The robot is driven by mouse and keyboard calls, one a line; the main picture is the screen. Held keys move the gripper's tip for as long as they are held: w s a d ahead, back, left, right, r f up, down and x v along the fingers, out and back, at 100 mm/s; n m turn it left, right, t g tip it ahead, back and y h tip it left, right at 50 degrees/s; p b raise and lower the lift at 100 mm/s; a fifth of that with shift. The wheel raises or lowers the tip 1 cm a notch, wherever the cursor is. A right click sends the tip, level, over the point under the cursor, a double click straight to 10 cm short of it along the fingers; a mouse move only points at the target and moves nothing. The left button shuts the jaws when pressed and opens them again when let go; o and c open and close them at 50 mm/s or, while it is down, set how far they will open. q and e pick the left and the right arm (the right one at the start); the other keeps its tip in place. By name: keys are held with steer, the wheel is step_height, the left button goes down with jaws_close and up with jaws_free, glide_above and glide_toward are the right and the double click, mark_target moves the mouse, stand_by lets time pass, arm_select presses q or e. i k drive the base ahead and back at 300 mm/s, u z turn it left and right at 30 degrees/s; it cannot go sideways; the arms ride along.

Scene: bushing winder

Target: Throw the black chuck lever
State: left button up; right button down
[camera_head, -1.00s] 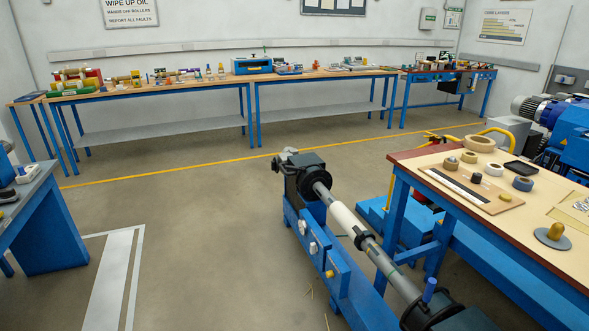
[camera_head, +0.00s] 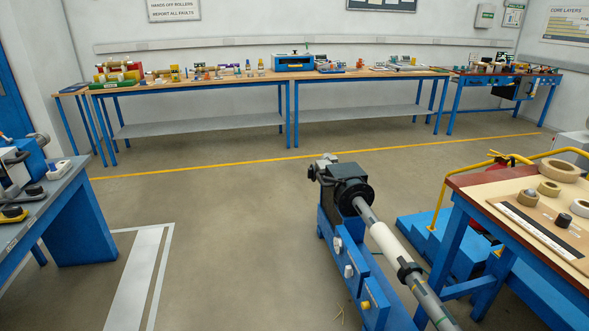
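The bushing winder (camera_head: 345,258) stands on the floor right of centre, with a blue frame. A black round chuck (camera_head: 356,192) sits at its far end and holds a grey shaft with a white sleeve (camera_head: 388,240). A black collar (camera_head: 409,271) is around the shaft nearer to me. A small grey and black part (camera_head: 322,167) sticks out behind the chuck; I cannot tell whether it is a lever. The near end of the winder is cut off by the bottom edge. Neither of my grippers is in view.
A wooden-topped table (camera_head: 480,190) with tape rolls stands close on the winder's right. A blue-legged bench (camera_head: 75,215) is at the left. A long workbench (camera_head: 240,83) lines the back wall. The floor (camera_head: 230,230) between the left bench and the winder is clear.

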mark_target(323, 178)
steer(key=u, duration=0.3)
steer(key=i, duration=1.7)
steer(key=z, duration=0.55)
steer(key=i, duration=1.35)
steer(key=z, duration=0.75)
